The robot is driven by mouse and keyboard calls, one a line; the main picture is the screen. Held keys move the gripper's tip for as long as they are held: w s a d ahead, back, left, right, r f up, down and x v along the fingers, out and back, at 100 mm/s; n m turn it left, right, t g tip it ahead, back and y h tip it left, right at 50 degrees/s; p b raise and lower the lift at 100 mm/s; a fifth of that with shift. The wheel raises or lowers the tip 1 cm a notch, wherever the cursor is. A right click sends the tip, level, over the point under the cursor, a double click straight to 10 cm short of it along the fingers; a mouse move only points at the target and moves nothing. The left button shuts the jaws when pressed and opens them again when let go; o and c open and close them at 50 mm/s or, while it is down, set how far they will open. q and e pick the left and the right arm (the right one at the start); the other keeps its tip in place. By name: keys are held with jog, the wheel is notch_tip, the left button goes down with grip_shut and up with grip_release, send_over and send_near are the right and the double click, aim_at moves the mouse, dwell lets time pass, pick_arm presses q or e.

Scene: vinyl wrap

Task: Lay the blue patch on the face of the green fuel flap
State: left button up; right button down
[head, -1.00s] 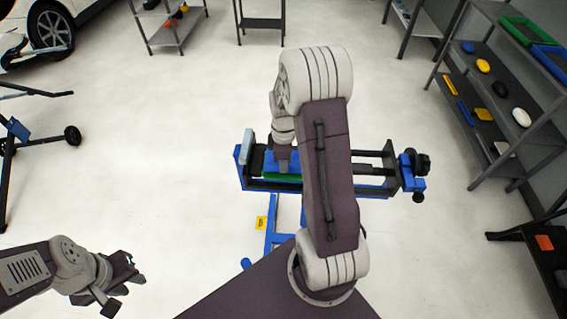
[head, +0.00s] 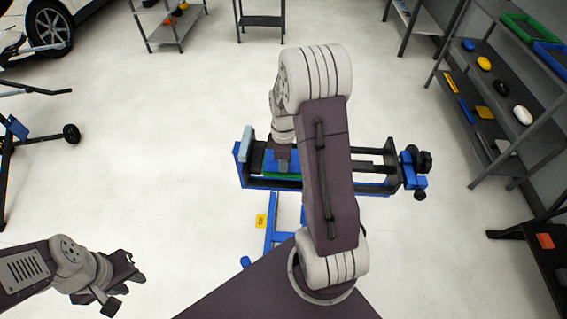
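The green fuel flap (head: 285,177) lies in a blue and black clamp stand (head: 372,188), and only a strip of its green shows. The blue patch (head: 270,160) is over the flap, right below my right gripper (head: 283,167). I cannot tell whether the patch touches the flap all over. My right gripper points down at the patch; its fingertips are too small and partly hidden to tell open from shut. My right arm hides part of the stand. My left gripper (head: 124,283) is at the lower left, away from the stand, with its fingers apart and nothing between them.
A shelf (head: 505,130) with several coloured items stands on the right. Below it is a dark table with an orange item (head: 545,241). A wheeled frame (head: 30,135) stands at the left, a car (head: 50,25) behind it. The floor between is clear.

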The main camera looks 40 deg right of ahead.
jog(key=shift+f, duration=0.4)
dwell(1.1)
jog(key=c, duration=1.6)
grip_release()
jog(key=shift+o, duration=0.2)
notch_tip(320, 180, up, 9)
jog(key=shift+d, duration=0.1)
